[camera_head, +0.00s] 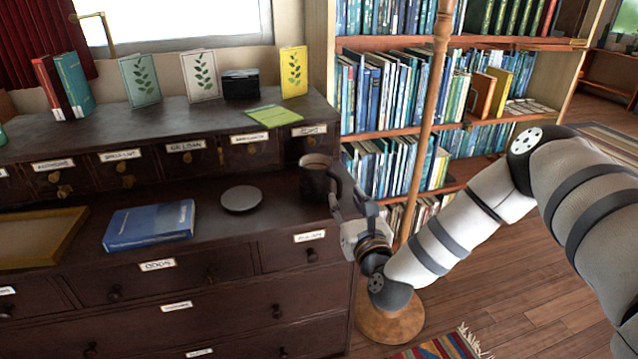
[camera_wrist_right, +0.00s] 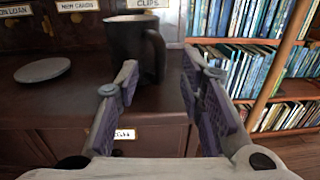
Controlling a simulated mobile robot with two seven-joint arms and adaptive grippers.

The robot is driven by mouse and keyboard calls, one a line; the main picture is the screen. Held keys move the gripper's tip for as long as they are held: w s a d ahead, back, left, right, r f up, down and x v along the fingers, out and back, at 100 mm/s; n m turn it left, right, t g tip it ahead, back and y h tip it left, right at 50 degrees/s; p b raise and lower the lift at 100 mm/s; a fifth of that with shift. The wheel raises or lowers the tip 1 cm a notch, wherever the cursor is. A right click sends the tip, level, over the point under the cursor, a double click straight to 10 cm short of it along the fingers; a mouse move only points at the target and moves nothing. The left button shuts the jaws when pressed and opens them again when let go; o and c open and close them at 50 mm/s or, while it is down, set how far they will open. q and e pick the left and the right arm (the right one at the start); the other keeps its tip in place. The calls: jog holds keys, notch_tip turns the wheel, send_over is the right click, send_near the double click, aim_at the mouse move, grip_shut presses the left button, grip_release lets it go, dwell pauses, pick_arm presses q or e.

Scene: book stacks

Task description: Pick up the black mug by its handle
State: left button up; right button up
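The black mug (camera_head: 313,182) stands upright near the right end of the dresser's lower top and holds something light brown. In the right wrist view the mug (camera_wrist_right: 130,42) is straight ahead. Its handle (camera_wrist_right: 157,52) is on the right side and lies in line with the gap between my fingers. My right gripper (camera_head: 352,200) is at the dresser's right front edge, close to the mug. In the wrist view the right gripper (camera_wrist_right: 160,78) is open, with nothing gripped. I cannot tell whether a fingertip touches the handle. My left gripper is not in view.
A grey round coaster (camera_head: 241,198) and a blue book (camera_head: 149,225) lie left of the mug. A wooden tray (camera_head: 40,240) is farther left. Labelled small drawers (camera_head: 186,158) rise behind. A wooden pole (camera_head: 428,110) and a bookshelf (camera_head: 480,42) stand to the right.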

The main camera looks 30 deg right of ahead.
aim_at(341, 184)
jog(key=x, duration=0.4)
jog(key=shift+w+r, duration=0.1)
jog(key=shift+r, duration=0.15)
grip_shut()
jog(key=shift+r, duration=0.25)
